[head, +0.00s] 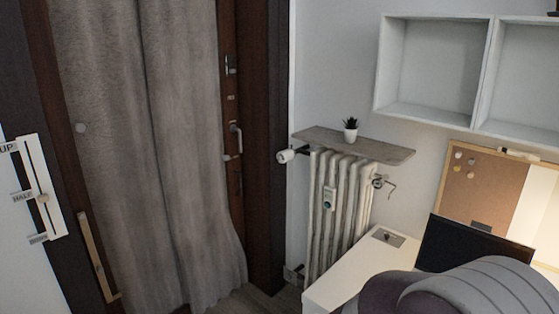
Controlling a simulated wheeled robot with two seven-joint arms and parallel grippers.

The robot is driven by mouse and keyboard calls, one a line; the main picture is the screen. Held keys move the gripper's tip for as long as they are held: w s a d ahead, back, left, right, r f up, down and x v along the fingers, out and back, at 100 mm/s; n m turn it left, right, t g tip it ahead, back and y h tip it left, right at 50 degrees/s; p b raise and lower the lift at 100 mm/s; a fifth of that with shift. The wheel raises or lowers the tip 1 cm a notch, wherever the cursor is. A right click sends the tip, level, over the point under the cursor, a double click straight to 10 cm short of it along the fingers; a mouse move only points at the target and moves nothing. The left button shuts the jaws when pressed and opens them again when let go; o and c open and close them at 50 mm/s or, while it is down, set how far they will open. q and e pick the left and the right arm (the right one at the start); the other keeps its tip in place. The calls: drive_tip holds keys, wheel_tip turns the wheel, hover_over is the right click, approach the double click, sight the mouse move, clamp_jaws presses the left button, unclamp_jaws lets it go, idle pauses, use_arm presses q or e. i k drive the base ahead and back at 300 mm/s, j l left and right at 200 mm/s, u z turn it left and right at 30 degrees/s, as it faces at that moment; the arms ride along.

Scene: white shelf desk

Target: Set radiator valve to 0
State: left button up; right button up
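The radiator (335,208) is a pale ribbed unit against the wall at the middle right of the head view. A white valve knob (285,156) sticks out to the left at its top left corner, just under the wooden shelf board. The valve's number marks are too small to read. A small grey device (329,198) is on the radiator's front. Neither of my grippers shows in the head view.
A wooden shelf board (352,145) with a small potted plant (351,130) sits above the radiator. A white desk (355,272), a dark monitor (470,245) and a grey chair (465,290) stand at the lower right. A curtain (150,150) hangs over the door at left.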

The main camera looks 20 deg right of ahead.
sight(288, 155)
drive_tip(key=i+z, duration=0.1)
drive_tip(key=z, duration=1)
drive_tip(key=i+j+z, duration=0.5)
drive_tip(key=j+z, duration=0.25)
drive_tip(key=i+j+z, duration=0.25)
drive_tip(key=j, duration=0.25)
drive_tip(key=j+z, duration=0.3)
drive_tip(key=i+j, duration=0.1)
drive_tip(key=j, duration=0.5)
drive_tip(key=i+j, duration=0.1)
drive_tip(key=j, duration=0.5)
drive_tip(key=i+j, duration=0.15)
drive_tip(key=j, duration=0.4)
drive_tip(key=z, duration=0.05)
